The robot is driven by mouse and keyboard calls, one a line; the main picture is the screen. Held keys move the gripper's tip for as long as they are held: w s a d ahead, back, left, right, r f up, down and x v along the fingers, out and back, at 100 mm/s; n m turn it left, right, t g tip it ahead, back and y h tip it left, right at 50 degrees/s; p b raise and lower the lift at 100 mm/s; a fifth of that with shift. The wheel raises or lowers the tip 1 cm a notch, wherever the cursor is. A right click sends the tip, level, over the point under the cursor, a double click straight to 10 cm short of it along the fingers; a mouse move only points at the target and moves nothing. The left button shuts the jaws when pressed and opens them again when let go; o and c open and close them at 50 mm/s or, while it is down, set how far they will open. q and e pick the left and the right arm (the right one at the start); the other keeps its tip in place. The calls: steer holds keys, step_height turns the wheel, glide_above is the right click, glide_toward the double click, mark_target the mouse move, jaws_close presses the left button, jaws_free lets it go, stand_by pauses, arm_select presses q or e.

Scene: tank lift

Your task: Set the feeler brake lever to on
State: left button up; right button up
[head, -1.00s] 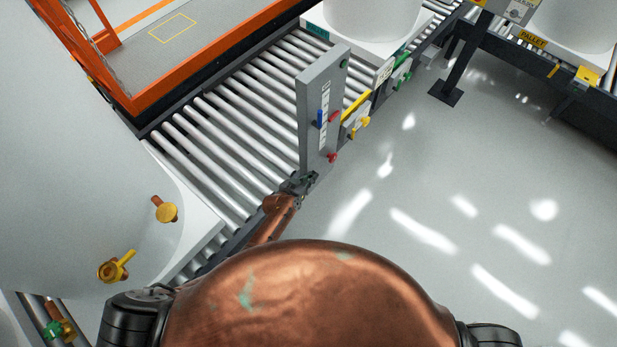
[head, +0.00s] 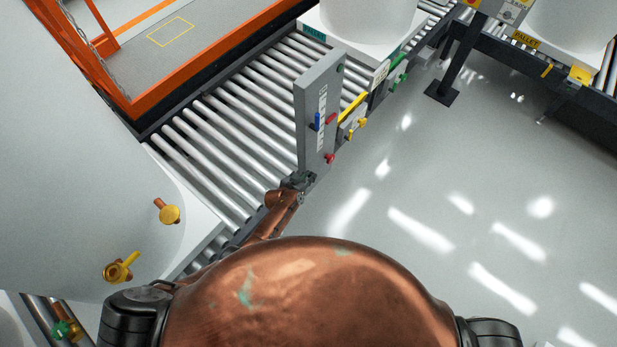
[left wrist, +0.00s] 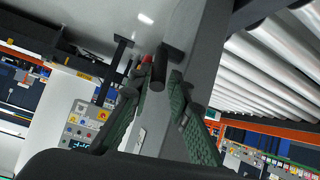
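A grey upright panel (head: 313,95) stands at the conveyor's edge in the head view. I cannot read which one is the feeler brake lever. My left gripper (head: 299,181) is at the panel's lower end, below the red knob. In the left wrist view its two green-padded fingers (left wrist: 158,110) are spread apart. A dark cylindrical piece (left wrist: 159,70) shows beyond the gap between them, beside the grey post (left wrist: 207,75), with a red part (left wrist: 147,59) behind. My right gripper is not in view.
The roller conveyor (head: 225,125) runs left of the panel. A white tank (head: 70,160) with yellow valves stands at the left. The floor (head: 440,210) on the right is clear.

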arm_select(q)
steer(key=shift+o, duration=1.2)
steer(key=shift+s, duration=0.1)
steer(key=shift+s, duration=0.2)
steer(key=v, duration=0.7)
steer(key=shift+s+r, duration=0.2)
steer(key=shift+r, duration=0.05)
steer(key=shift+a, duration=0.2)
steer(key=shift+c, duration=0.4)
